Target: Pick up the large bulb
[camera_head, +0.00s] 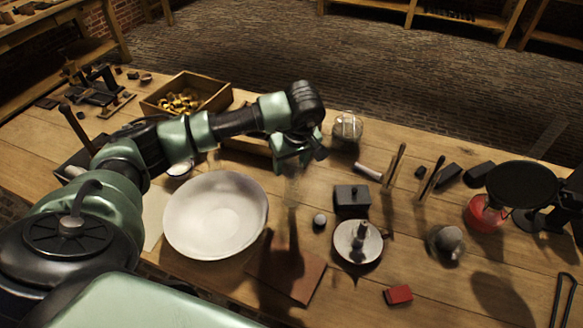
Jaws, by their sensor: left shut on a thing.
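My left gripper (294,165) reaches over the table from the left and points down, above the area right of the white bowl. It is shut on a faint, clear glass piece (292,190) that hangs below the fingers, above the table. The piece is nearly see-through, so I cannot tell its full outline or whether it is the large bulb. A rounded clear glass vessel (348,127) stands on the table behind and to the right of the gripper, apart from it. My right gripper does not show.
A large white bowl (215,215) and a brown board (287,268) lie near the gripper. A black box (352,200), a round metal plate (358,246) and a red block (398,294) are to the right. A wooden crate (186,94) holds brass pieces. The table's front right has bare patches.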

